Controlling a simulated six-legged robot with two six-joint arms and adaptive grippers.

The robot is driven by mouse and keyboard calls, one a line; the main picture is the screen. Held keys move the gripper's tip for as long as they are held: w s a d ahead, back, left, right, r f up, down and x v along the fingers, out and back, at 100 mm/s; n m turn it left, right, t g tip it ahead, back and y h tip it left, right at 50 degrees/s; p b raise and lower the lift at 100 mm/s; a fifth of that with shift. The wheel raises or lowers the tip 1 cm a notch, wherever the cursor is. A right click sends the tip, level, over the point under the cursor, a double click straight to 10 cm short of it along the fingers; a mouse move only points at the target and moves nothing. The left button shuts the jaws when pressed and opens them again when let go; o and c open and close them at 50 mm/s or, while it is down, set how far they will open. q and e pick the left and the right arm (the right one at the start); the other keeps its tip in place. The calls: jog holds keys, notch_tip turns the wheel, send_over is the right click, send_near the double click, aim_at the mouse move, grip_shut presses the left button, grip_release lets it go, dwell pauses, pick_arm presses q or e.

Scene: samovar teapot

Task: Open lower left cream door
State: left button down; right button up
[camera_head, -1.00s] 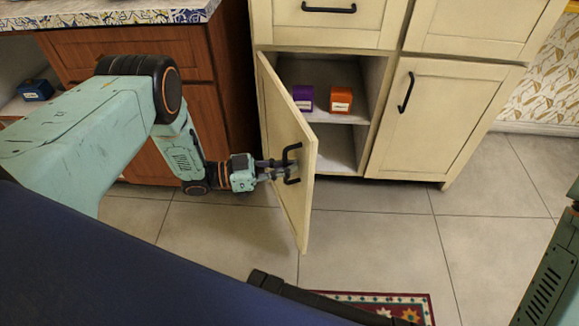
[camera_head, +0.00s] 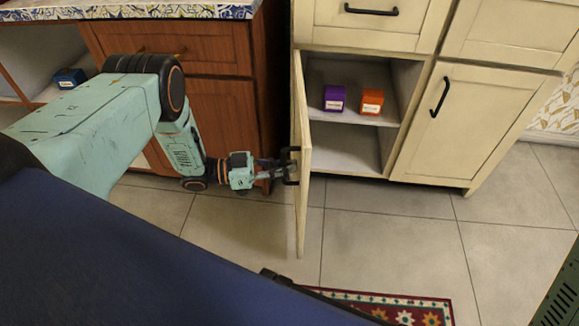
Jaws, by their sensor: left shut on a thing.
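The lower left cream door (camera_head: 302,160) stands swung well out from its cabinet, seen nearly edge-on. Its black handle (camera_head: 291,166) is on the face turned to the left. My left gripper (camera_head: 284,168) is shut on this handle, coming in from the left. The open compartment shows a shelf (camera_head: 350,114) with a purple box (camera_head: 334,98) and an orange box (camera_head: 372,102) on it. My right gripper is not in view.
A closed cream door (camera_head: 455,125) with a black handle is at the right, with drawers above. A brown wooden cabinet (camera_head: 225,120) stands close on the left. A patterned rug (camera_head: 400,308) lies on the open tiled floor (camera_head: 390,235).

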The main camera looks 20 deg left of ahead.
pick_arm(q)
jog(key=shift+s+a, duration=0.1)
jog(key=shift+a, duration=0.3)
jog(key=c, duration=1.4)
grip_release()
jog(key=shift+s, duration=0.1)
jog(key=v, duration=1.2)
